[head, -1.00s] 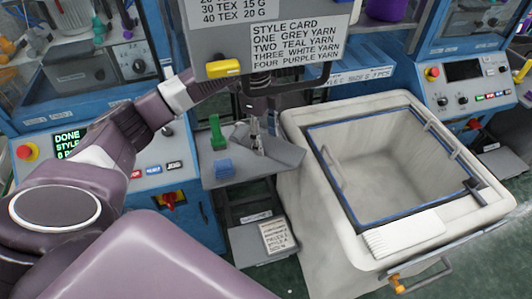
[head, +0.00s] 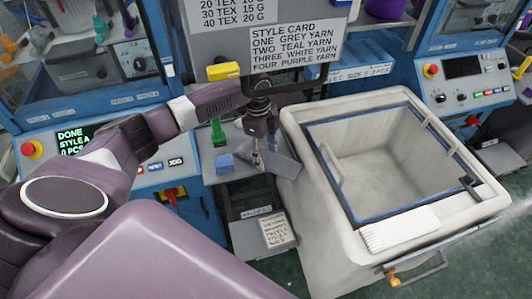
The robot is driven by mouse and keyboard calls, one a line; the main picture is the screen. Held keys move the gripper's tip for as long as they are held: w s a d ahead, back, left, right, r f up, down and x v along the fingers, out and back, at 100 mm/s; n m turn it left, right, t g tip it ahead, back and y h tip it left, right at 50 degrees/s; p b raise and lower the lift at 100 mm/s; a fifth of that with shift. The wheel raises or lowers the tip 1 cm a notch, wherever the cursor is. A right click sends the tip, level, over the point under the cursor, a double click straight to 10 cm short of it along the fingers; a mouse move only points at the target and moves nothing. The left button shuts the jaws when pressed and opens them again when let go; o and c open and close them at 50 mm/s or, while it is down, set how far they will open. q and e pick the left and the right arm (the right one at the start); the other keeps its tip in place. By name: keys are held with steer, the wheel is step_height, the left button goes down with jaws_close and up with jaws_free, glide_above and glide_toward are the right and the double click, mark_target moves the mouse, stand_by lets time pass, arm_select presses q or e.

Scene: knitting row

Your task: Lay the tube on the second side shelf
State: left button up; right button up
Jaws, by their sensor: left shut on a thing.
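A dark grey tube (head: 284,165), flat and limp-looking, hangs at my left gripper (head: 257,160) in the middle of the head view. The gripper points down and is shut on the tube; its fingers hide part of it. The tube slants down to the right, over the right part of a small grey side shelf (head: 238,183). I cannot tell whether it touches the shelf. Lower down is another shelf level with a label strip (head: 257,212) and a printed card (head: 276,232). My right gripper is not in view.
A green piece (head: 218,132) and a blue block (head: 225,163) stand on the side shelf, left of the gripper. A big whitish bin (head: 345,235) with a blue-edged opening stands close on the right. Machine panels and a style card (head: 296,43) are behind.

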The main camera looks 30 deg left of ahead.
arm_select(q)
steer(key=o, duration=0.8)
steer(key=shift+o, duration=0.2)
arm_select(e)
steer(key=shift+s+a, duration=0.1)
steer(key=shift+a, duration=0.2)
arm_select(q)
step_height(320, 180, up, 12)
steer(key=a+b, duration=0.1)
steer(key=b, duration=0.2)
steer(key=shift+a, duration=0.2)
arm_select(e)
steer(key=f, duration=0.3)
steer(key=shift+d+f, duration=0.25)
